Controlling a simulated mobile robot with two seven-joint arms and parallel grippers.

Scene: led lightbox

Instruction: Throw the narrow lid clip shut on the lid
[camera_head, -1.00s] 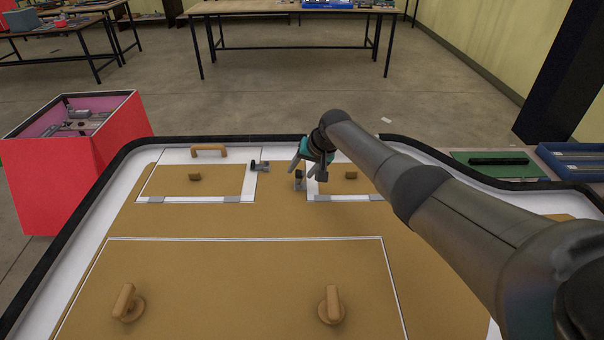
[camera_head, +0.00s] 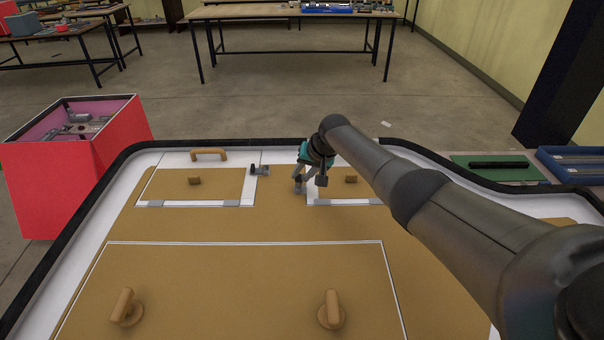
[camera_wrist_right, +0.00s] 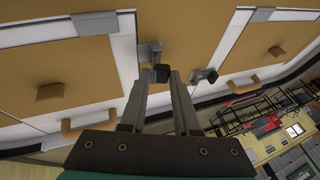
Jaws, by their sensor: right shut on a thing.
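Two grey lid clips with black tips sit between the two small lids. The clip by the right lid (camera_wrist_right: 150,52) has its black tip between my right gripper's fingers (camera_wrist_right: 168,78) in the right wrist view. In the head view my right gripper (camera_head: 301,179) is down at this clip, shut on it, and hides most of it. The other clip (camera_head: 260,170) stands by the left lid (camera_head: 222,182), apart from the gripper. The right lid (camera_head: 335,187) lies flat, partly hidden behind my right arm. I cannot tell which clip is narrower. My left gripper is not in view.
A larger panel (camera_head: 225,271) with two wooden knobs lies in front. A wooden handle (camera_head: 209,154) stands behind the left lid. A raised black rim (camera_head: 220,143) borders the box. A red bin (camera_head: 40,190) stands at the left.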

